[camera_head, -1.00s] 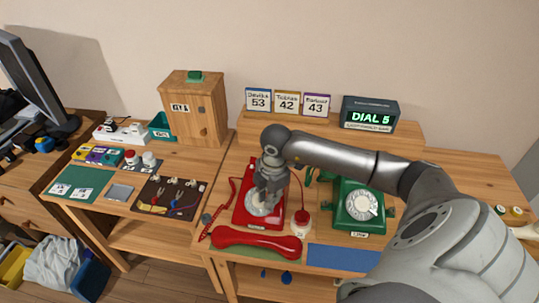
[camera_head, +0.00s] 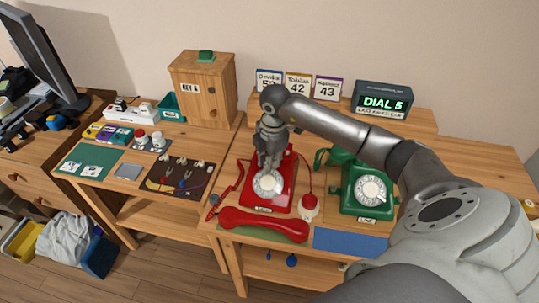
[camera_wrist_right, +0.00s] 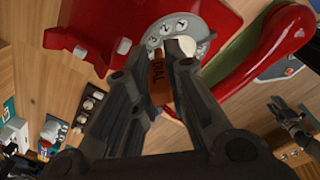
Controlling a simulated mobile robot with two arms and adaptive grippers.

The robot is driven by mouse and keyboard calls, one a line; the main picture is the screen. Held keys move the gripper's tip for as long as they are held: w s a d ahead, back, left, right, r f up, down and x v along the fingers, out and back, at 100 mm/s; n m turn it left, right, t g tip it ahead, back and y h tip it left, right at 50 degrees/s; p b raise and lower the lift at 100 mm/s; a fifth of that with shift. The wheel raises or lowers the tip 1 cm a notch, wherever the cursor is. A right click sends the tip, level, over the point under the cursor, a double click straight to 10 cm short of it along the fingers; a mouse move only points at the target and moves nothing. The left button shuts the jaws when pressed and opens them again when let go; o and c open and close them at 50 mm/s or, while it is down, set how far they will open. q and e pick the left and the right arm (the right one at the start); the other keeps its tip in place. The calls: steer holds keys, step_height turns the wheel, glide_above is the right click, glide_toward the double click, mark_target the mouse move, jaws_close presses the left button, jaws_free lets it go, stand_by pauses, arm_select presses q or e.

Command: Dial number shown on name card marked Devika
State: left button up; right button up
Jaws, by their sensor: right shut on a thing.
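The Devika card (camera_head: 268,77) stands leftmost on the back shelf. Its number is partly covered by my arm now; the earlier head frame shows 53. The red phone (camera_head: 283,197) has a pale rotary dial (camera_head: 268,186). My right gripper (camera_head: 268,163) is at the dial's upper edge, shut on a brown dialing tool marked DIAL (camera_wrist_right: 159,78). A white rounded part (camera_wrist_right: 186,46) lies beside the dial numbers, between the fingertips; whether the tool touches a hole is unclear. My left gripper (camera_wrist_right: 288,118) seems to show small in the wrist view.
The red handset (camera_head: 263,225) lies off its phone, in front. A green phone (camera_head: 365,189) stands to the right, behind a blue mat (camera_head: 350,241). Two other cards, 42 (camera_head: 298,84) and 43 (camera_head: 326,88), stand beside Devika's. A wooden cabinet (camera_head: 202,92) stands at the back left.

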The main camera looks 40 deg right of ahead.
steer(key=shift+w+d+f+b, duration=0.15)
steer(key=shift+f+b, duration=0.2)
steer(key=shift+f, duration=0.15)
steer(key=shift+w+d+f+b, duration=0.15)
steer(key=shift+f+b, duration=0.2)
steer(key=shift+f, duration=0.1)
stand_by(0.5)
steer(key=shift+d, duration=0.1)
steer(key=shift+s+d, duration=0.25)
steer(key=shift+s, duration=0.35)
steer(key=shift+s+d+f, duration=0.1)
steer(key=shift+s+f, duration=0.05)
steer(key=shift+s, duration=0.45)
steer(key=shift+s+f, duration=0.1)
